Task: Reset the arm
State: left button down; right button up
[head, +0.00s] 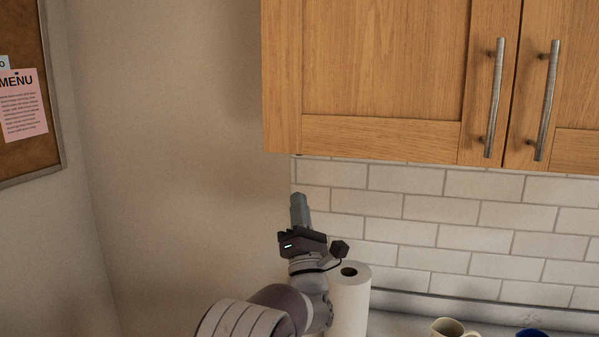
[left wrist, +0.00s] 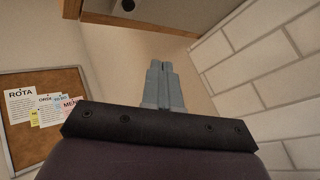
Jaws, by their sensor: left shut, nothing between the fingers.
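My left gripper (head: 298,197) is raised, pointing up, in the middle of the head view. It is below the left end of the wooden wall cabinet and in front of the wall. Its fingers are together with nothing between them. In the left wrist view the shut fingers of the left gripper (left wrist: 161,66) point up toward the cabinet's underside. My right gripper is not in view.
A wooden wall cabinet (head: 380,60) hangs above right of the gripper. A paper towel roll (head: 349,300) stands close beside my left arm. A cream mug (head: 452,328) and a blue item (head: 531,333) are on the counter. A corkboard (head: 22,70) hangs at left.

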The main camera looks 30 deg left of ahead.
pick_arm(q)
jog(key=shift+r, duration=0.1)
jog(key=d+f+m+g+h, duration=0.3)
jog(key=d+f+m+h, duration=0.15)
jog(key=f+m, duration=0.25)
jog(key=s+d+f+m+g+h, duration=0.1)
jog(key=d+f+m+g+h, duration=0.15)
jog(key=f+m+h, duration=0.35)
jog(key=d+f+m+g+h, duration=0.3)
jog(key=d+f+m+h, duration=0.1)
jog(key=f+m, duration=0.4)
jog(key=s+d+f+m+g, duration=0.1)
jog(key=s+f+m+g, duration=0.2)
jog(key=s, duration=0.5)
jog(key=s+d+f+m+g+h, duration=0.1)
jog(key=s+f+m+g, duration=0.3)
jog(key=s, duration=0.4)
jog(key=s+d+f+m+g+h, duration=0.1)
jog(key=s+d+f+m+g, duration=0.2)
jog(key=s+f+m, duration=0.3)
jog(key=shift+s+d+g, duration=0.2)
jog(key=shift+s+g, duration=0.05)
jog(key=shift+s, duration=0.7)
